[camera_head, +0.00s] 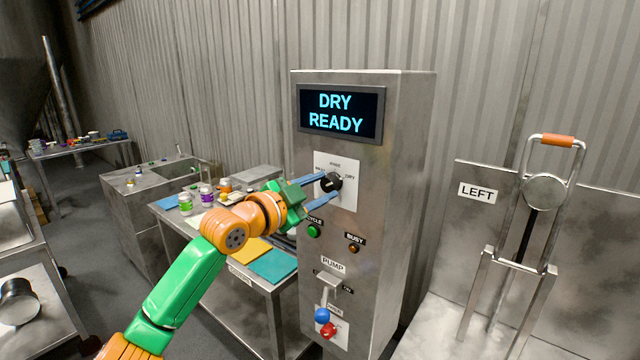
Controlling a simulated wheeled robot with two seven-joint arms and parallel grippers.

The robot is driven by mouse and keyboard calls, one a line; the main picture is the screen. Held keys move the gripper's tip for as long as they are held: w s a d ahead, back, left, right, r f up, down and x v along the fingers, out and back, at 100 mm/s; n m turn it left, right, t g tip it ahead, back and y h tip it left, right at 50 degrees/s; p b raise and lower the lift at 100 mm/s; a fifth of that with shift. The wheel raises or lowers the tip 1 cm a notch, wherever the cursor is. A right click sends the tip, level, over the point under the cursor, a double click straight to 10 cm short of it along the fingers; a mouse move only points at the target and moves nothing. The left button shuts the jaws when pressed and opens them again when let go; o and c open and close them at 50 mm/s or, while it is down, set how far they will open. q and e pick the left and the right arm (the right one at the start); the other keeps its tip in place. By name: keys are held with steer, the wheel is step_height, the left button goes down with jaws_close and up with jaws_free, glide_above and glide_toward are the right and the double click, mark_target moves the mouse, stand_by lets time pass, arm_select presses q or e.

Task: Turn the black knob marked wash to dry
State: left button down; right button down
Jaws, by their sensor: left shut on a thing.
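The black knob (331,183) sits on a white dial plate (349,195) on the front of a steel cabinet. My left gripper (330,188) reaches in from the left, with its two blue fingers on either side of the knob, shut on it. The plate's small labels are partly covered by the fingers; one on the right side seems to read DRY. The display (340,112) above reads DRY READY. My right gripper is not in view.
A table (262,283) with jars stands left of the cabinet.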

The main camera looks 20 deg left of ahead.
arm_select(q)
steer(key=shift+m, duration=0.4)
steer(key=shift+c, duration=2.2)
jaws_free()
steer(key=b+v, duration=0.3)
steer(key=v, duration=0.4)
steer(key=shift+b, duration=0.4)
steer(key=shift+f, duration=0.1)
